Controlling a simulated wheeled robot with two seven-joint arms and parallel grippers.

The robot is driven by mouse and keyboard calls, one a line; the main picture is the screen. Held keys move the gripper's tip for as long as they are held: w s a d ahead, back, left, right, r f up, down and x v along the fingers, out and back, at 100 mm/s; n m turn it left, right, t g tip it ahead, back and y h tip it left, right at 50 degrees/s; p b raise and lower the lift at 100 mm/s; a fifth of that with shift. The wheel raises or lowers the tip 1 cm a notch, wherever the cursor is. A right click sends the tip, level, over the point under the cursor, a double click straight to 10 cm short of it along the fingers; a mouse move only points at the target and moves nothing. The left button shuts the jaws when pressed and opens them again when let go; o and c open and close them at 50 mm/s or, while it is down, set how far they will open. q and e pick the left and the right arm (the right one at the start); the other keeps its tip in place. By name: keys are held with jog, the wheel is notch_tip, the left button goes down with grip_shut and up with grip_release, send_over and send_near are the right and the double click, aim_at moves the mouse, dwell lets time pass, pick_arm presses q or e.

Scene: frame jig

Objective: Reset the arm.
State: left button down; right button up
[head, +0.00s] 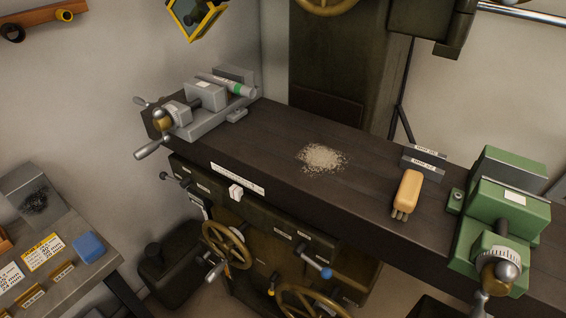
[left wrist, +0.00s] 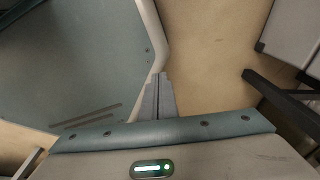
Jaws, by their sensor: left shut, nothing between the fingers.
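My left gripper (left wrist: 159,82) shows in the left wrist view. Its two grey fingers are together with nothing between them. They point toward a tan surface and a large grey-green panel (left wrist: 75,60) with a pale edge. I cannot tell whether the fingertips touch that edge. Neither arm shows in the head view, and my right gripper is in no view.
In the head view a dark machine table (head: 260,140) carries a grey vise (head: 200,105), a pile of shavings (head: 322,157), a yellow-handled brush (head: 408,190) and a green vise (head: 505,205). Handwheels (head: 228,245) stick out below. A side bench (head: 75,270) holds a blue block (head: 89,247).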

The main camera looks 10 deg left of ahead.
pick_arm(q)
jog(key=s+f, duration=0.1)
jog(key=s, duration=0.2)
jog(key=s+a+f, duration=0.1)
jog(key=s, duration=0.1)
jog(key=shift+f, duration=0.35)
dwell(0.8)
